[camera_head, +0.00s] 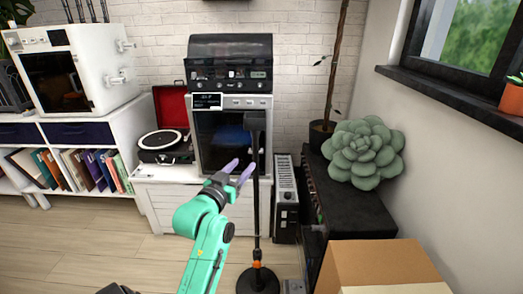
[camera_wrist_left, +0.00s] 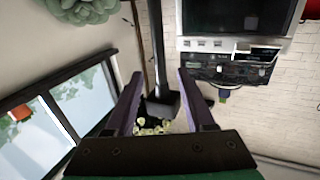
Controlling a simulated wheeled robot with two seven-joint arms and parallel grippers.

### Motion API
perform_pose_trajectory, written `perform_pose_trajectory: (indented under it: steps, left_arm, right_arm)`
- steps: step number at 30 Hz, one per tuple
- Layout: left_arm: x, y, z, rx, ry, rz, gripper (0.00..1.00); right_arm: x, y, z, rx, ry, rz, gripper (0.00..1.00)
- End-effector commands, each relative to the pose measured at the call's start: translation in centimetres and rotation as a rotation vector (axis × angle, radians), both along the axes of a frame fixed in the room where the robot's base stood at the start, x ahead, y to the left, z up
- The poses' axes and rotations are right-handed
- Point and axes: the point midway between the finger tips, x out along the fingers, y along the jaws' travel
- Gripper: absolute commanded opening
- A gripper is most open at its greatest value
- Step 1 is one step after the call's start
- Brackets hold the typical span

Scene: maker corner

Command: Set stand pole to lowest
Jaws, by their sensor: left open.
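The stand is a thin black upright pole (camera_head: 256,195) with a blocky black head (camera_head: 255,121), an orange collar low down and a round black base (camera_head: 258,281) on the floor. My left gripper (camera_head: 244,168) is open, its purple fingers pointing at the pole just below the head. In the left wrist view, the stand's pole (camera_wrist_left: 158,50) and head (camera_wrist_left: 161,106) show between the two fingers (camera_wrist_left: 160,85), with gaps on both sides. I cannot tell whether any finger touches it.
A white cabinet (camera_head: 165,212) behind the stand bears a printer-like machine (camera_head: 207,150) and a turntable (camera_head: 163,140). A grey heater (camera_head: 285,195) and black bench (camera_head: 350,213) stand right. A cardboard box (camera_head: 375,262) is at front right. Floor at left is clear.

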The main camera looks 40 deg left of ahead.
Motion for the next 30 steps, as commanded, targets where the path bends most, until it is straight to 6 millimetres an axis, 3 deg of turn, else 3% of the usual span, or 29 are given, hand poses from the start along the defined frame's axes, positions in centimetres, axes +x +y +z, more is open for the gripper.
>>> perform_pose_trajectory:
  steps: [4, 13, 18, 25, 29, 30]
  left_arm:
    - [3.7, 0.9, 0.3, -0.001, -0.003, -0.002, 0.54]
    - [10.8, 2.8, 0.2, 0.001, -0.002, -0.001, 0.54]
    - [12.4, 3.2, 0.1, 0.0, 0.0, -0.001, 0.54]
    - [12.5, 3.2, 0.1, 0.001, 0.0, -0.001, 0.54]
    - [12.5, 3.2, 0.1, 0.0, 0.0, -0.001, 0.04]
    - [12.5, 3.2, 0.1, 0.0, 0.0, -0.001, 0.0]
  right_arm:
    - [-0.9, -0.1, 0.3, -0.001, 0.015, -0.001, 0.5]
    - [-0.5, -0.1, 0.3, -0.002, 0.008, -0.001, 0.5]
    - [-0.3, -0.1, 0.3, -0.002, 0.006, -0.001, 0.5]
    - [-0.2, -0.2, 0.3, -0.002, 0.004, -0.001, 0.5]
    - [-0.2, -0.2, 0.4, -0.003, 0.003, 0.0, 0.5]
    - [-0.2, -0.2, 0.4, -0.003, 0.003, 0.0, 0.5]
